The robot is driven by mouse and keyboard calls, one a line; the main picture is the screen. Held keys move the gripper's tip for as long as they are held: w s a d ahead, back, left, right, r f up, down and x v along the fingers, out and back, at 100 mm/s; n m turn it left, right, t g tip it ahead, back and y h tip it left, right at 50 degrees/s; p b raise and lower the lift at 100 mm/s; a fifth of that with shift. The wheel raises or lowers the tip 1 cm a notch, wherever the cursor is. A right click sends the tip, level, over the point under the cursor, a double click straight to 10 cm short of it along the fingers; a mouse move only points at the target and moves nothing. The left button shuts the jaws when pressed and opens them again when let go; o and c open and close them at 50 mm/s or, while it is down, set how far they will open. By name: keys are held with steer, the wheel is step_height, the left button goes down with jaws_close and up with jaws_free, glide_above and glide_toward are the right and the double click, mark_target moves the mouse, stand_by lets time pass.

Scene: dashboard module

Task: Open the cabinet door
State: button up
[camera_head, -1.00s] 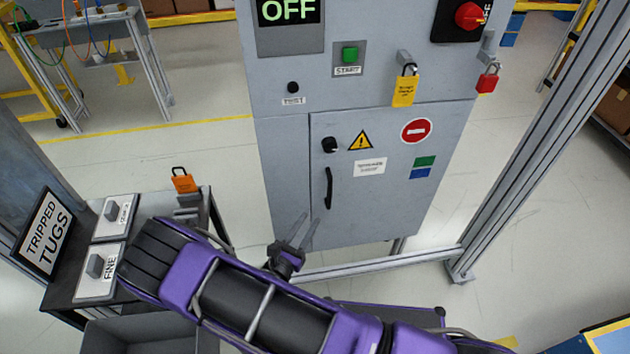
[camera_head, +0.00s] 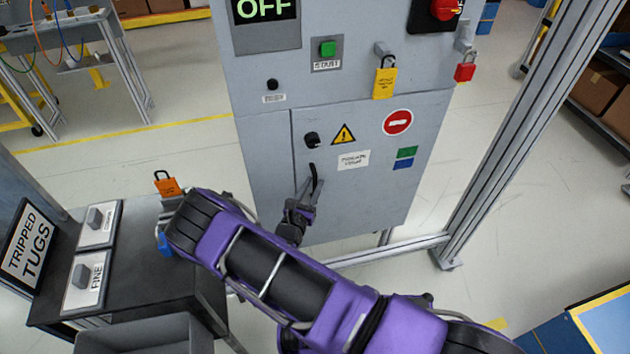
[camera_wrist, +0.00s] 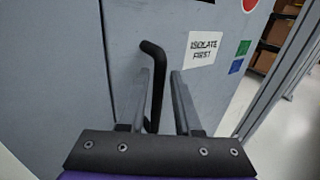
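The grey cabinet door (camera_head: 365,200) is the lower front panel of the cabinet and looks closed, flush with its frame. Its black bar handle (camera_head: 315,180) is upright near the door's left edge. My gripper (camera_head: 309,186) is at the handle, partly covering its lower part. In the wrist view, the two fingers of my gripper (camera_wrist: 160,72) are apart, and the handle (camera_wrist: 158,75) runs between them, closer to the left finger. I cannot tell whether that finger touches it. A round black knob (camera_head: 312,139) sits above the handle.
A yellow padlock (camera_head: 385,80) and a red padlock (camera_head: 465,70) hang on the cabinet's upper right. A metal frame post (camera_head: 520,130) stands to the right. A dark table (camera_head: 140,290) with switch boxes stands at the left.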

steer(key=shift+x, duration=1.05)
jaws_close()
stand_by(0.7)
